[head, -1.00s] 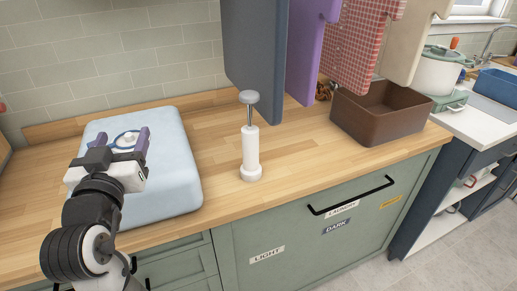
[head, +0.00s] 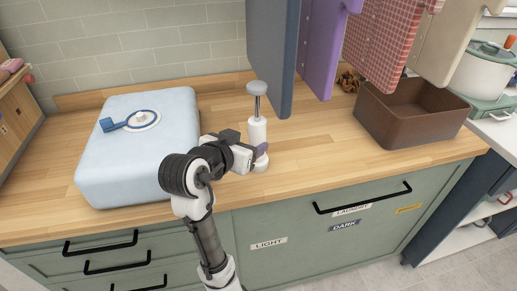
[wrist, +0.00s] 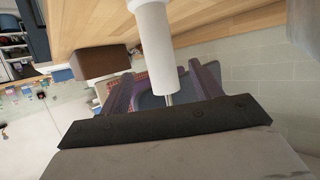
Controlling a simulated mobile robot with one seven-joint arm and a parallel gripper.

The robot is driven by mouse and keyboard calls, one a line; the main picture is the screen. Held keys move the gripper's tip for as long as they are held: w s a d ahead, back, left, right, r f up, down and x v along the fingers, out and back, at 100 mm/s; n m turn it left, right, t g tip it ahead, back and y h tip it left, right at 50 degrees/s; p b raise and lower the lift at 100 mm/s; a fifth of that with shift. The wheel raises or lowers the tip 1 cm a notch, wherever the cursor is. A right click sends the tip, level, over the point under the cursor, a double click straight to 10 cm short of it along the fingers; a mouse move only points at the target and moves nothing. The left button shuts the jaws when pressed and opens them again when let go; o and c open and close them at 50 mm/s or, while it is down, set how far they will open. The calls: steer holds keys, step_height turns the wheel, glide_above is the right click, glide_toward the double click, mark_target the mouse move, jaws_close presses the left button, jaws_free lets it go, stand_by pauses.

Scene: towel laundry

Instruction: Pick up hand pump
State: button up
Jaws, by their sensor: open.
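The hand pump (head: 257,130) stands upright on the wooden counter. It has a white cylinder, a thin metal rod and a round grey knob on top. My gripper (head: 262,153) is at its lower body, and my wrist partly hides the base. In the wrist view the white cylinder (wrist: 156,45) runs between the two purple fingers of my gripper (wrist: 162,82), which are apart. A gap shows beside the cylinder, so the fingers do not look closed on it.
A pale blue padded block (head: 125,165) with a blue-and-white cap lies at left. Hanging cloths, dark blue (head: 272,55) and purple (head: 322,50), come down close behind and right of the pump. A brown bin (head: 415,115) stands at right. Counter between pump and bin is clear.

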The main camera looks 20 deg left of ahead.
mark_target(253, 137)
steer(key=p+x, duration=0.2)
steer(key=x, duration=0.4)
steer(key=shift+w, duration=0.25)
steer(key=c, duration=1.2)
jaws_close()
steer(key=shift+r, duration=0.15)
